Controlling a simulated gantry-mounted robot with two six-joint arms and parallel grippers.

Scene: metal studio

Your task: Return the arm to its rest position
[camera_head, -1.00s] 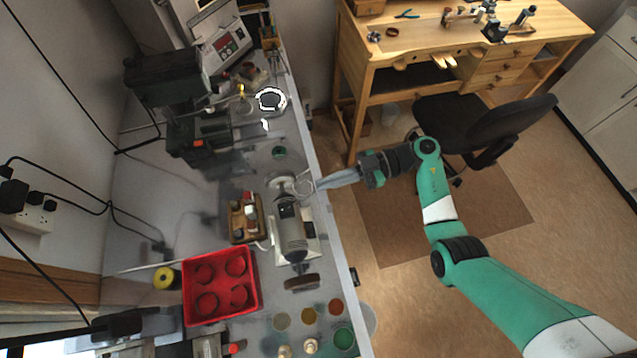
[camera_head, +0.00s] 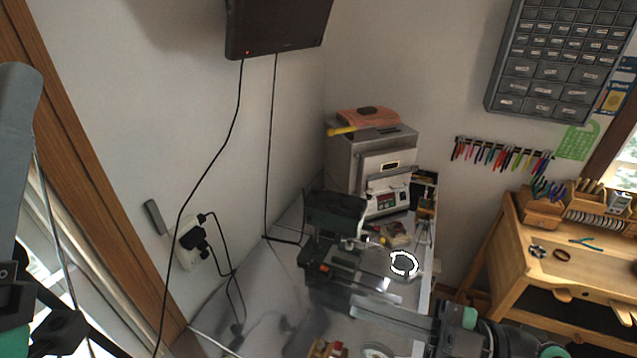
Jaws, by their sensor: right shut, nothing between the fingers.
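My right gripper (camera_head: 357,306) comes in from the lower right, its grey fingers closed together and pointing left. It is empty and shows in front of the bench, just below the dark green drill press (camera_head: 334,218) in the picture. Whether it touches anything cannot be told. The rest of my right arm (camera_head: 490,338) runs off the bottom edge. At the far left, a large grey finger-like part (camera_head: 18,150) with dark and teal parts below seems to be my left gripper, close to the camera and cut off by the frame.
The grey metal bench (camera_head: 262,292) holds a white-ringed item (camera_head: 404,264) and a small kiln-like machine (camera_head: 368,160). A wooden workbench (camera_head: 500,268) stands right. A wall screen (camera_head: 275,27), hanging cables and a wall socket (camera_head: 190,245) are at left and top.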

